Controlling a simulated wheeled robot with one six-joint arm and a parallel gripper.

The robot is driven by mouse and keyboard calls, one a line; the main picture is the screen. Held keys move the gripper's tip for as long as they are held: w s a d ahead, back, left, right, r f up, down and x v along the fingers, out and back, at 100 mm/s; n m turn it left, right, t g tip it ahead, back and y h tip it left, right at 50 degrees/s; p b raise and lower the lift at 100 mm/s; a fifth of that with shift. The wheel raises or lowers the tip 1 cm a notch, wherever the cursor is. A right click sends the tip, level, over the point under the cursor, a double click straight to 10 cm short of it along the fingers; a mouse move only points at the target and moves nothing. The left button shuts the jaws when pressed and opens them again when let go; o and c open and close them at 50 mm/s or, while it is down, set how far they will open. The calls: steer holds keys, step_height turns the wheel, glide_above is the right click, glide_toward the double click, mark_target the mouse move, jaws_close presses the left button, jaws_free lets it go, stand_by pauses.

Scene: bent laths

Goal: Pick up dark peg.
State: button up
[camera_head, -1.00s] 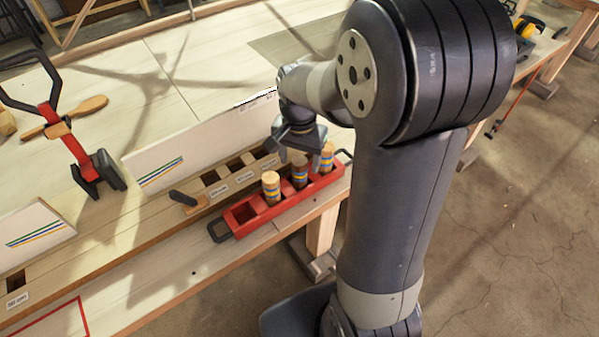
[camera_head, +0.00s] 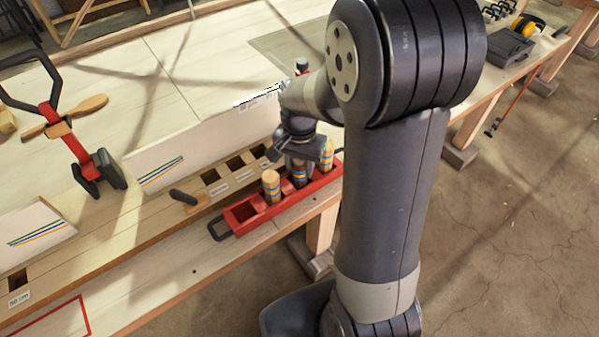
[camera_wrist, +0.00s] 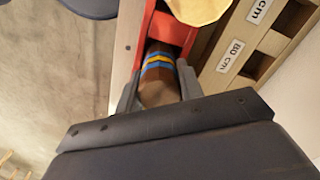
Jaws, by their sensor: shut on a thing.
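The dark peg (camera_head: 299,178) stands in a compartment of the red tray (camera_head: 243,228), between two light wooden pegs. It is brown with blue and yellow bands, which show clearly in the wrist view (camera_wrist: 160,66). My gripper (camera_head: 297,160) reaches down over it and is shut on it, one finger on each side (camera_wrist: 158,92). Its lower end is still inside the red tray. One light peg (camera_head: 271,186) stands left of it and another (camera_head: 327,153) stands right of it. In the wrist view a light peg top (camera_wrist: 198,8) shows beyond the dark one.
A wooden rail with square holes and labels (camera_wrist: 238,57) runs beside the tray. A white board (camera_head: 200,140) stands behind it. A dark-handled piece (camera_head: 185,198) lies on the rail. A red and black clamp (camera_head: 75,140) is at the left.

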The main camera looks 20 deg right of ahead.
steer(key=shift+c, duration=0.9)
steer(key=shift+r, duration=0.1)
